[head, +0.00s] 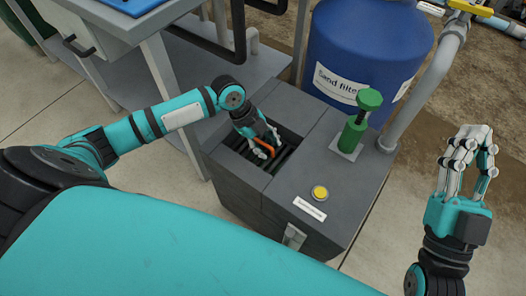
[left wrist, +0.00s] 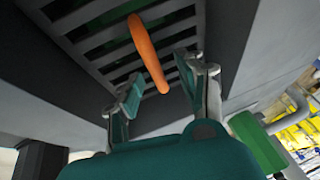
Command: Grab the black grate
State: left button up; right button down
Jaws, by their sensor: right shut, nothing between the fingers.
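The black grate (head: 284,160) lies in a square opening in the top of a grey box, and its slats also show in the left wrist view (left wrist: 105,42). An orange bar (left wrist: 148,55) lies across the slats; it also shows in the head view (head: 266,147). My left gripper (head: 262,149) is over the opening and hides part of the grate. In the left wrist view its two fingers (left wrist: 165,88) are apart, with the near end of the orange bar in the gap between them. My right gripper (head: 468,148) is shut and empty, raised at the right, away from the grate.
The grey box (head: 238,190) also carries a green valve (head: 355,125), a yellow button (head: 319,192) and a white label (head: 309,209). A blue sand filter tank (head: 365,45) and a grey pipe (head: 425,85) stand behind. A grey bench (head: 155,65) stands left of the opening.

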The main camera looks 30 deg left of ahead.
pick_arm(q)
jog(key=shift+f, duration=0.25)
grip_shut()
dwell(0.5)
